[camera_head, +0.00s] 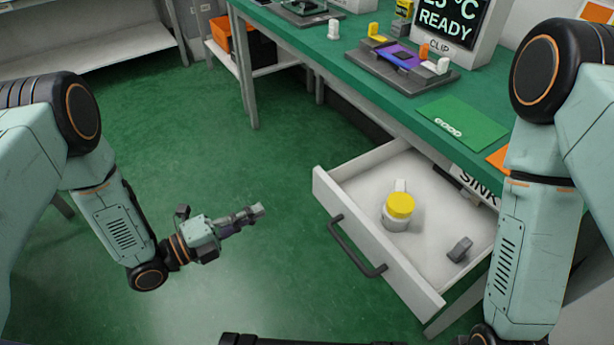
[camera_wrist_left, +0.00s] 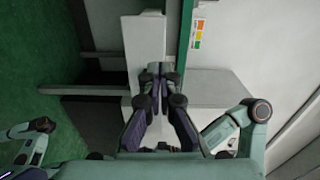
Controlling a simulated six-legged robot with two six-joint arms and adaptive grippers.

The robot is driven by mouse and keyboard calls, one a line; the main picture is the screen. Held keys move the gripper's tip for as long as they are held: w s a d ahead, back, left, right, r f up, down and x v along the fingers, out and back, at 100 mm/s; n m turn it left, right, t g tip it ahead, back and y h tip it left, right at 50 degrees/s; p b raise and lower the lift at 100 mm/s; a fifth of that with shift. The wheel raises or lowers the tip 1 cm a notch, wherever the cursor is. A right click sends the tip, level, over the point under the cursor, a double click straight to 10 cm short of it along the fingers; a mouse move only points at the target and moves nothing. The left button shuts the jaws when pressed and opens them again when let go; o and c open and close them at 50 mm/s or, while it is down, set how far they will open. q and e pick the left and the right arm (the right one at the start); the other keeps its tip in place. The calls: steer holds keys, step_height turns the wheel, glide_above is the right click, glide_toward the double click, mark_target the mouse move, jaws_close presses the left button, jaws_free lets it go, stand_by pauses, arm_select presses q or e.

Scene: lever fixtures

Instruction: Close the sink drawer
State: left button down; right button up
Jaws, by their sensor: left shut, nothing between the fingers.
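The white drawer (camera_head: 340,212) is pulled out from under the green-topped bench. A dark bar handle (camera_head: 352,250) runs along its front panel. The word SINK (camera_head: 478,187) shows on a pale panel behind the drawer, partly hidden by my right arm. My left gripper (camera_head: 258,211) is shut and empty, in front of and to the left of the drawer front, apart from the handle. In the left wrist view its shut fingers (camera_wrist_left: 155,72) point at pale, blocky surfaces that I cannot name surely. My right gripper is not in view; only its arm shows.
The bench top (camera_head: 330,60) carries a dark fixture (camera_head: 395,62), a display (camera_head: 455,25) and a green mat (camera_head: 462,120). The green floor (camera_head: 220,150) left of the drawer is clear.

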arm_select(q)
steer(key=b, duration=0.3)
glide_toward(320, 179)
steer(key=shift+m, duration=0.3)
steer(key=x, duration=0.6)
steer(key=shift+w+d, duration=0.1)
steer(key=shift+d, duration=0.35)
steer(key=shift+w, duration=0.15)
